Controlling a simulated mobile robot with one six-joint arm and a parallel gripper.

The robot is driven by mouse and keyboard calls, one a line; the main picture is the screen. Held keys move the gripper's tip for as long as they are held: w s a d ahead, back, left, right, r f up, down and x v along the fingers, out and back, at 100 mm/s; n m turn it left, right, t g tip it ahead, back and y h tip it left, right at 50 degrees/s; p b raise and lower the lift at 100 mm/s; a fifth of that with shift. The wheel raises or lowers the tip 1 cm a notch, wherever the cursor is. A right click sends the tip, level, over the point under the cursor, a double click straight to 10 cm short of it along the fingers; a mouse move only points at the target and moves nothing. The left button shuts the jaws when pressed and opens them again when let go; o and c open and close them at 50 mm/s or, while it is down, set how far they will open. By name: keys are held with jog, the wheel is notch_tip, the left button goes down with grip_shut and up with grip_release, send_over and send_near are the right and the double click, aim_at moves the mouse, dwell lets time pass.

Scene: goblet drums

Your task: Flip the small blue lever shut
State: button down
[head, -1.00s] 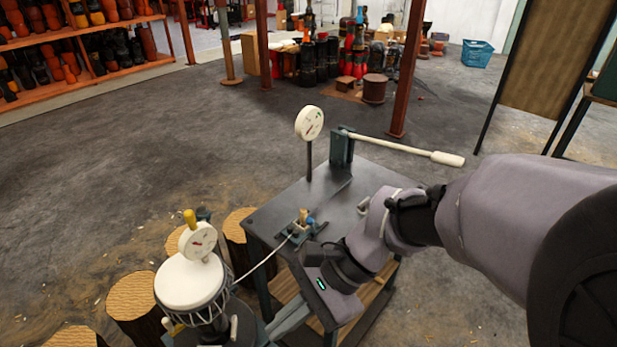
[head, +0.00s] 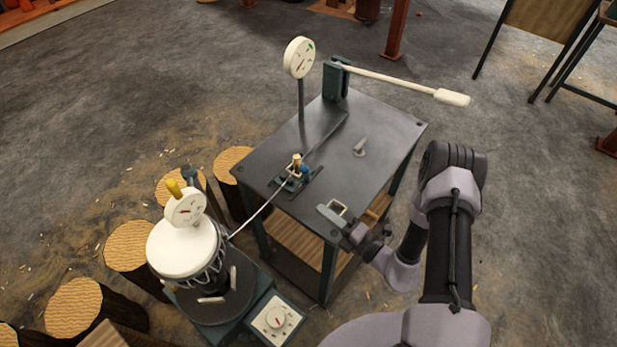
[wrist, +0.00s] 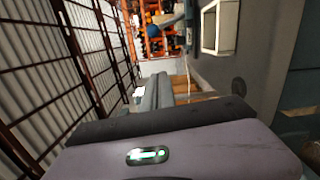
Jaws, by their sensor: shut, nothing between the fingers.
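The small blue lever (head: 304,170) sits on a dark clamp on the table top (head: 335,165), beside a tan upright peg (head: 297,160). Its exact angle is too small to tell. A blue part (wrist: 153,31) at the top of the wrist view looks like the same lever. A white rope (head: 262,211) runs from the clamp to the drum. My gripper (wrist: 158,90) is shut and empty, its dark fingers together. In the head view it is near the table's front corner, to the right of and nearer than the lever, clear of it.
A white-topped drum (head: 183,250) stands left.

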aim_at(306, 173)
jog(key=b+x, duration=0.2)
jog(key=x, duration=0.8)
jog(key=shift+w+a, duration=0.1)
jog(key=shift+w, duration=0.15)
jog(key=shift+w+d+r+b, duration=0.1)
jog(key=shift+w+d+b, duration=0.35)
jog(key=shift+w+d, duration=0.5)
jog(key=shift+w+r, duration=0.1)
jog(key=shift+w, duration=0.5)
jog(key=shift+d, duration=0.1)
